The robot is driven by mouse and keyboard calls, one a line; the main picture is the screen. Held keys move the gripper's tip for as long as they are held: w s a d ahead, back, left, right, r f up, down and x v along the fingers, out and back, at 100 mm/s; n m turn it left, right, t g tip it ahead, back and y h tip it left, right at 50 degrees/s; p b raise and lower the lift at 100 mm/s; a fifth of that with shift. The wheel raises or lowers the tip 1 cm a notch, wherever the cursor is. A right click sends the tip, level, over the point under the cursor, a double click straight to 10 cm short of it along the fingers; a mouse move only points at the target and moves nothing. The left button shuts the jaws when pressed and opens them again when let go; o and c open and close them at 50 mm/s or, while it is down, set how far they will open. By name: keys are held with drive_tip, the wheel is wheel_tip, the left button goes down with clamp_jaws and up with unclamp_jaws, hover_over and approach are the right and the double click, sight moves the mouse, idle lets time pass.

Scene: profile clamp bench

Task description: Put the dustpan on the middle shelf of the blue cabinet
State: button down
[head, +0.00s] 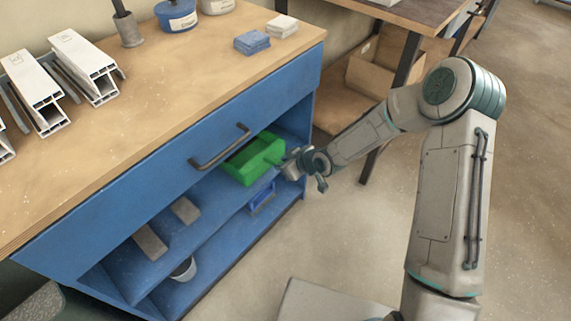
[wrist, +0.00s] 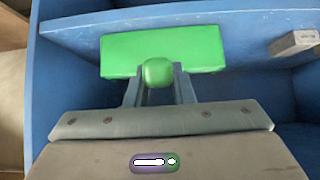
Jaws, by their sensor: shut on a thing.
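The green dustpan (head: 252,160) is at the right end of the blue cabinet (head: 207,172), in the opening below the drawer front. It is over the middle shelf (head: 160,250); I cannot tell whether its underside touches the shelf. My gripper (head: 290,166) reaches in from the right and is shut on the dustpan's handle. In the wrist view the dustpan (wrist: 190,52) lies straight ahead, its rounded handle end (wrist: 158,72) between my two fingers (wrist: 158,90). The rest of the handle is hidden by the gripper.
A blue-framed item (head: 262,201) and a white bucket (head: 184,269) are below. The drawer handle (head: 219,147) juts out above. White profiles (head: 85,65) lie on the bench top.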

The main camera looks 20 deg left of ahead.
unclamp_jaws()
idle(0.5)
drive_tip(key=s+d+r+p, duration=0.1)
drive_tip(key=s+d+p, duration=0.1)
drive_tip(key=d, duration=0.3)
drive_tip(key=s+d+r+p, duration=0.2)
drive_tip(key=d, duration=0.3)
drive_tip(key=shift+s+r, duration=0.15)
drive_tip(key=shift+r, duration=0.1)
idle(0.5)
drive_tip(key=shift+d, duration=0.1)
idle(0.3)
